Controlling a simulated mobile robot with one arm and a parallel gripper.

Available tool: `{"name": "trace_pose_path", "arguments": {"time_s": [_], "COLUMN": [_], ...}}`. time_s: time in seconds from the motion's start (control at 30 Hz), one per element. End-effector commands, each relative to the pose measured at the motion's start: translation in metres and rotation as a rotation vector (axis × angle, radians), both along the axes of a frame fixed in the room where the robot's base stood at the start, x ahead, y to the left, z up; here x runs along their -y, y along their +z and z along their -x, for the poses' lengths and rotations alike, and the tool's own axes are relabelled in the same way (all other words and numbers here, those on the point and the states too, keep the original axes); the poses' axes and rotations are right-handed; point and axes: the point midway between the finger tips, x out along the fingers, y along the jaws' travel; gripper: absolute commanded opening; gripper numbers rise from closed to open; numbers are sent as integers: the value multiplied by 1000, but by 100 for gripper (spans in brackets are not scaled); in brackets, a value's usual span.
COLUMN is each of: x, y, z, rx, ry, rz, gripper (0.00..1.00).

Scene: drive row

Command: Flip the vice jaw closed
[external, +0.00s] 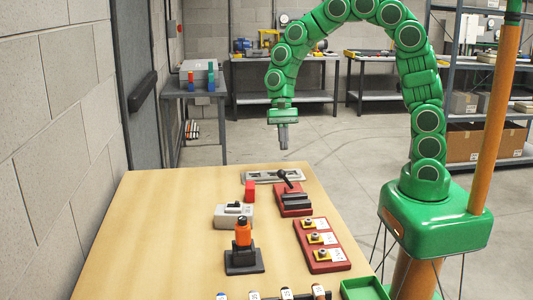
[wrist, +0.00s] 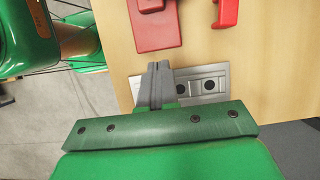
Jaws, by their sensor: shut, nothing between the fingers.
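The vice (external: 294,200) has a red base, dark grey stepped jaws and a black lever with a round knob, tilted up toward the back left. It sits on the far right part of the wooden table (external: 175,225). In the wrist view, a red base that appears to be the vice's (wrist: 155,32) is at the top, mostly cut off by the frame edge. My gripper (external: 283,147) is shut and empty, pointing down above the far end of the table, beyond the vice and apart from it. Its fingers (wrist: 158,68) show over a metal plate in the wrist view.
The grey plate with holes (external: 285,176) lies behind the vice. A red block (external: 249,191) stands left of it. Nearer are a grey box (external: 228,218), an orange-topped black stand (external: 244,258), a red switch panel (external: 310,245) and a green tray (external: 365,290). The table's left side is clear.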

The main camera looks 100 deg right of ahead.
Motion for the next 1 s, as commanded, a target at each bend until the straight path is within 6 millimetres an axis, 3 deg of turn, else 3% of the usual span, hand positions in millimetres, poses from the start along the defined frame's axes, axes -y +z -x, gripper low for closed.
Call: {"name": "trace_pose_path", "arguments": {"time_s": [0.57,0.8,1.0], "x": [-36,-63,-73], "y": [-86,-85,-84], "z": [2,0,0], "rx": [-6,0,0], "ry": [2,2,0], "rz": [-5,0,0], "gripper": [0,0,0]}}
